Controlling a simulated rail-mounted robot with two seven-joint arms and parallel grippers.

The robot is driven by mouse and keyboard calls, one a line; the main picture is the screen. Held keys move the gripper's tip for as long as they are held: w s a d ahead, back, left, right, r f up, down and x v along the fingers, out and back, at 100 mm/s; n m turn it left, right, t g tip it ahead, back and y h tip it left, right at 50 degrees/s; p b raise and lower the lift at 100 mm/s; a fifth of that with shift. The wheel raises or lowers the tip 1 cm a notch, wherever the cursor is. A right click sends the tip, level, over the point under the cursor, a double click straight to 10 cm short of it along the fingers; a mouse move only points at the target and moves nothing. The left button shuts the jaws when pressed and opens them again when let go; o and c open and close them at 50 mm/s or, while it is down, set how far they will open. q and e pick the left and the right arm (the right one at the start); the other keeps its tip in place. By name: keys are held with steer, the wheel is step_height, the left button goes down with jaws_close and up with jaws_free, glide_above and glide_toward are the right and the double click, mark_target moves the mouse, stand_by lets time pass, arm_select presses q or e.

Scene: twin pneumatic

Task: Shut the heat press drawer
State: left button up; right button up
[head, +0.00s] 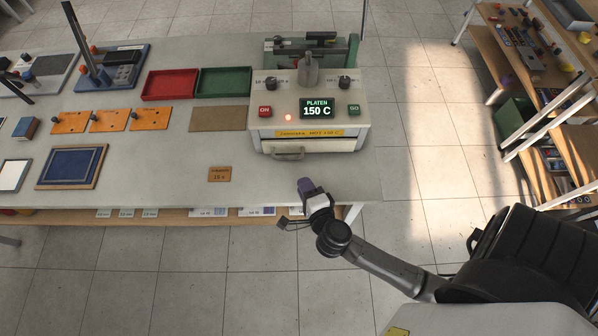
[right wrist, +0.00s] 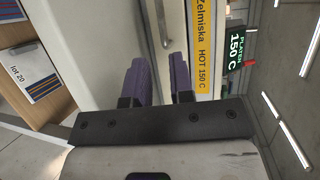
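The heat press (head: 262,118) stands at the right end of the bench. Its display reads PLATEN 150 C. The drawer (head: 335,146) is low on its front, below the yellow label, with a metal handle (head: 288,155). I cannot tell how far the drawer stands out. My right gripper (head: 306,187) is in front of the drawer, apart from it, near the bench's front edge. In the right wrist view its purple fingers (right wrist: 161,78) have a narrow empty gap, and the handle (right wrist: 163,25) lies ahead of them. My left gripper is not in view.
A small brown card (head: 219,174) lies on the bench left of my gripper. Red (head: 170,84) and green (head: 223,81) trays and a brown mat (head: 218,119) are left of the press. Shelves (head: 540,130) stand at the far right. The bench before the drawer is clear.

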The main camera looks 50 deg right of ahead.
steer(key=shift+v, duration=0.75)
